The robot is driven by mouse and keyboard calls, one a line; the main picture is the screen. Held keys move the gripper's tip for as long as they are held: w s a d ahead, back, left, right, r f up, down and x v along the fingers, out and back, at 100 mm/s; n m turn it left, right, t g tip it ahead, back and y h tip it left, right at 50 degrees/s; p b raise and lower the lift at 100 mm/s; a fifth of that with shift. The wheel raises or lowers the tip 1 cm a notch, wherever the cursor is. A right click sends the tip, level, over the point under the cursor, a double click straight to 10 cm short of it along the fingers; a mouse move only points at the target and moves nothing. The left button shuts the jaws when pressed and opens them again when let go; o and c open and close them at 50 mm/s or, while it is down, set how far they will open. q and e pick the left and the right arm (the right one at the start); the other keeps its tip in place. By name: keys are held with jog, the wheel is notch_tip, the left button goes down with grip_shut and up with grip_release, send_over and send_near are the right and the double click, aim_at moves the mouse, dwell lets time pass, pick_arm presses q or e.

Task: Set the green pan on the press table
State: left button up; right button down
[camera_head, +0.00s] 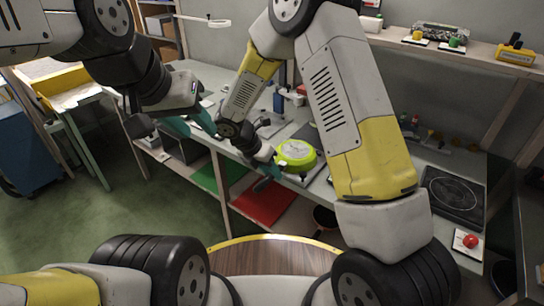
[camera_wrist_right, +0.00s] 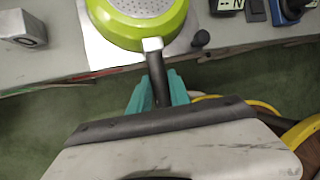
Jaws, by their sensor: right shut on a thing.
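The green pan (camera_head: 295,154) is at the front edge of the grey workbench, with a dotted grey disc on its upward face. In the right wrist view the pan (camera_wrist_right: 140,18) lies over a pale square plate (camera_wrist_right: 100,50), perhaps the press table. I cannot tell whether it touches the plate. My right gripper (camera_wrist_right: 158,82) is shut on the pan's dark handle, with teal fingers on both sides of it. In the head view the right gripper (camera_head: 268,164) is left of the pan. My left gripper (camera_head: 190,124) is apart from the pan, its teal fingers spread and empty.
A black hotplate (camera_head: 455,194) and a red tomato (camera_head: 470,241) on a white tile are on the bench at right.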

jog(key=shift+f, duration=0.1)
jog(key=c, duration=1.1)
grip_release()
jog(key=v, duration=0.8)
jog(key=s+d+r+m+y, duration=0.2)
jog(key=d+r+m, duration=0.5)
jog(key=r, duration=0.2)
jog(key=s+d+r+m+t+y, duration=0.1)
jog(key=s+d+r+m, duration=0.2)
jog(key=m, duration=0.4)
jog(key=s+d+r+m+t+y, duration=0.1)
jog(key=s+d+r+m+y, duration=0.1)
jog(key=s+d+r+m, duration=0.2)
jog(key=s+d+r+m+t+y, duration=0.2)
jog(key=s+r+m, duration=0.4)
jog(key=s+m, duration=0.3)
jog(key=shift+s+d+r+m, duration=0.15)
jog(key=shift+d+r+m, duration=0.1)
jog(key=shift+d+m, duration=0.65)
